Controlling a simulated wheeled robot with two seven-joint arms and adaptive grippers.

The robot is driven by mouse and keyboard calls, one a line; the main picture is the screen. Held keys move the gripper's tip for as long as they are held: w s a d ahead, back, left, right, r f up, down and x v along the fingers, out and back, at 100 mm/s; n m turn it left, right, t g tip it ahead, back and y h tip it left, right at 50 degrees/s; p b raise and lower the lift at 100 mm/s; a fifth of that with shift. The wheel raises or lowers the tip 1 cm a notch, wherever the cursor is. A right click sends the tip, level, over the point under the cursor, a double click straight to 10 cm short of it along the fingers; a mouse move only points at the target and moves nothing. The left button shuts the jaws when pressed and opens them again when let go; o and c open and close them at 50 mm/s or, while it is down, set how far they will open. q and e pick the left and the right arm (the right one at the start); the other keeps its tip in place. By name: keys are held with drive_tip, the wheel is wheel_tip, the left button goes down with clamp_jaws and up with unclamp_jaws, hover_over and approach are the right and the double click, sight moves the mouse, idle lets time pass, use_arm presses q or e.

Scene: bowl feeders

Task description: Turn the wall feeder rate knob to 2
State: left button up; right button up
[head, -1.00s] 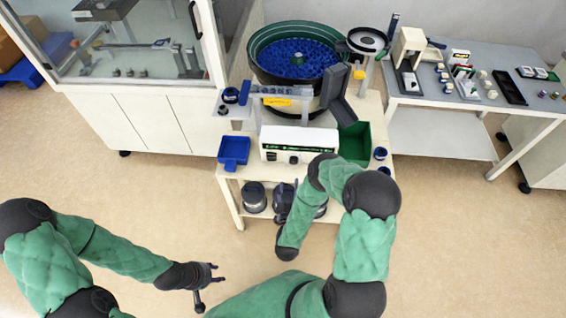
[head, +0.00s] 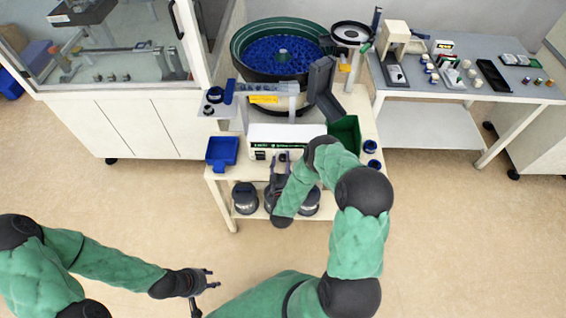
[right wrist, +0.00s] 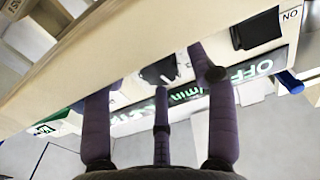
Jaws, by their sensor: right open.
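The white feeder controller (head: 312,133) stands on the cream bench with a green display strip. In the right wrist view its front panel appears upside down, with green text including "OFF" and "min" (right wrist: 185,95). A dark round knob (right wrist: 158,70) sits on that panel, partly hidden behind my fingers; its setting cannot be read. A black switch (right wrist: 256,30) marked "ON" is beside it. My right gripper (head: 281,161) is open in front of the panel, its fingers (right wrist: 155,88) spread around the knob's place; contact cannot be told. My left gripper (head: 211,280) is open and empty over the floor.
The bowl feeder (head: 283,62) with blue parts stands behind the controller. A blue tray (head: 222,150) is at the left, a green bin (head: 345,133) at the right. Dark round units (head: 245,197) sit on the lower shelf. The floor in front is clear.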

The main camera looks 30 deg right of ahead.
drive_tip(key=c, duration=1.1)
drive_tip(key=shift+c, duration=0.2)
drive_tip(key=shift+w+r+n, duration=0.1)
drive_tip(key=shift+n, duration=0.2)
drive_tip(key=shift+n, duration=0.6)
drive_tip(key=n+b, duration=0.1)
drive_tip(key=n, duration=0.3)
drive_tip(key=n+b, duration=0.1)
drive_tip(key=n, duration=0.4)
drive_tip(key=shift+w+r+n, duration=0.1)
drive_tip(key=shift+n, duration=0.3)
drive_tip(key=shift+a, duration=0.1)
